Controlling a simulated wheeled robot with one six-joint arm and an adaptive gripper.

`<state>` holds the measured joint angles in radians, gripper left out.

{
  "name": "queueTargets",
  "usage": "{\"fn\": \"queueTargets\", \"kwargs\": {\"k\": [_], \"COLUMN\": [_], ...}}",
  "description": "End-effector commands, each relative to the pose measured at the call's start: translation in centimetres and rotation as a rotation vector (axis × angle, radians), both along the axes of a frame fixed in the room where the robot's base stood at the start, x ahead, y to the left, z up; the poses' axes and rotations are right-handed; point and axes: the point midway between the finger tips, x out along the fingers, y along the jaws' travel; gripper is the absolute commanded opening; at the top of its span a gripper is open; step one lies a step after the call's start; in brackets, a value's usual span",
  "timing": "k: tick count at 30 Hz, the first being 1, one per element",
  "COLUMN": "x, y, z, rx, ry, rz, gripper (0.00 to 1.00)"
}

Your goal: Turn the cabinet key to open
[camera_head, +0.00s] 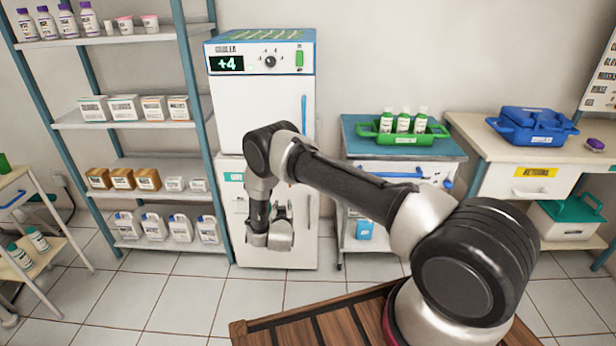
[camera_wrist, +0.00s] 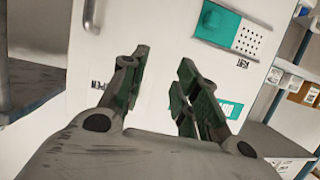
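The white lower cabinet (camera_head: 300,252) stands under the cooler, and my arm partly covers its front. The wrist view shows a white door front (camera_wrist: 160,20) close up, apparently upside down, with small dark lettering and a teal label. I cannot tell whether this is the key. My gripper (camera_head: 270,238) is in front of the cabinet. In the wrist view its fingers (camera_wrist: 164,65) are apart with only the door face visible between them.
The cooler (camera_head: 262,105) is above. A shelf rack (camera_head: 150,118) with boxes and bottles stands close on the left. A small cabinet (camera_head: 405,172) with a green tray (camera_head: 400,138) is on the right. A wooden slatted surface (camera_head: 325,325) lies in front. Tiled floor is clear between.

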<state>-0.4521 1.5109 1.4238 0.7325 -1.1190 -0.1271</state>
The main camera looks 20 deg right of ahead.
Motion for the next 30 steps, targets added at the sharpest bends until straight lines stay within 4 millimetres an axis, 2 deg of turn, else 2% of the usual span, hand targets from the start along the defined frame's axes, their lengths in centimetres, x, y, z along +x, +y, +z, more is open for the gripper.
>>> {"fn": "queueTargets", "kwargs": {"k": [1,3,7,11,21,25,30], "x": [0.7,0.9,0.9,2.0,7.1,8.1,8.3], "y": [-0.4,-1.1,-1.8,-2.3,-3.9,-4.2,-4.2], "z": [2.0,4.3,6.6,7.1,7.0,7.1,7.0], "rx": [-0.017,-0.045,-0.084,-0.096,-0.094,-0.094,-0.096], "ry": [-0.083,-0.174,-0.268,-0.284,-0.282,-0.280,-0.279], "rz": [-0.027,-0.060,-0.084,-0.089,-0.086,-0.084,-0.083], "gripper": [0.31,0.31,0.31,0.31,0.31,0.31,0.31]}}
